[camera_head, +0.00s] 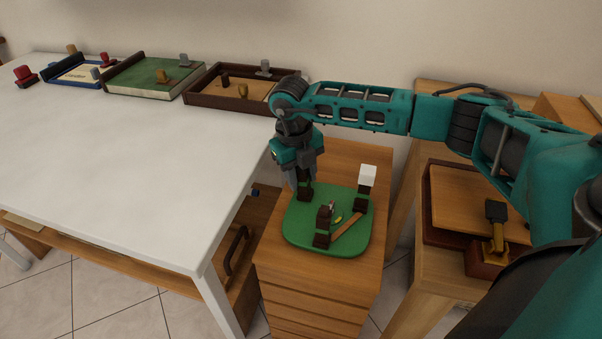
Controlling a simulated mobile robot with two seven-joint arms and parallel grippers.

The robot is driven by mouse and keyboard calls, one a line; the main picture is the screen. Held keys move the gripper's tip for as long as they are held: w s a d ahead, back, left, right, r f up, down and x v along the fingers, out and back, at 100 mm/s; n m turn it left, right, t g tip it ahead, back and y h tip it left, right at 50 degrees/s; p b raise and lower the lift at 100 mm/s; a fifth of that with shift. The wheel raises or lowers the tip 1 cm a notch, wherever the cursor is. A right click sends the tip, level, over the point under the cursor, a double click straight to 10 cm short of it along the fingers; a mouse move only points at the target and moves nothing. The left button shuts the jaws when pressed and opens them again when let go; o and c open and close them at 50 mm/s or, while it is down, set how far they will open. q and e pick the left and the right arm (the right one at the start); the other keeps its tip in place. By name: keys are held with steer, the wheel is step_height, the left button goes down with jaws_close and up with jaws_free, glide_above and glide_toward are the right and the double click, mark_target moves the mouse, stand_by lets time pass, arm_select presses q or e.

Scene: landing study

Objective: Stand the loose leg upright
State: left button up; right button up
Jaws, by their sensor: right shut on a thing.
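A green mat (297,229) lies on top of a wooden drawer cabinet. My right gripper (299,181) points down at the mat's back left and is shut on a dark brown piece (305,192). The fingers partly cover this piece, and I cannot tell whether it touches the mat. Another dark brown piece (322,226) stands at the front of the mat. A third at the right carries a white block (367,175). A light brown stick (348,225) lies flat between them. I cannot tell which piece is the loose leg. My left gripper is out of view.
A white table (120,150) fills the left; a green book (150,78), a brown tray (205,98) and several stamp-like things stand along its back. A wooden stand (470,205) with a dark-handled thing (497,225) is at the right. Small bits lie mid-mat.

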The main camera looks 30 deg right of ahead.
jaws_close()
steer(key=shift+s+d+y, duration=0.2)
steer(key=shift+s+y, duration=0.05)
steer(key=shift+y, duration=0.05)
steer(key=shift+s+d+t+y, duration=0.15)
steer(key=shift+t+y, duration=0.15)
steer(key=shift+t, duration=0.3)
steer(key=o, duration=0.7)
jaws_free()
steer(key=shift+r, duration=0.15)
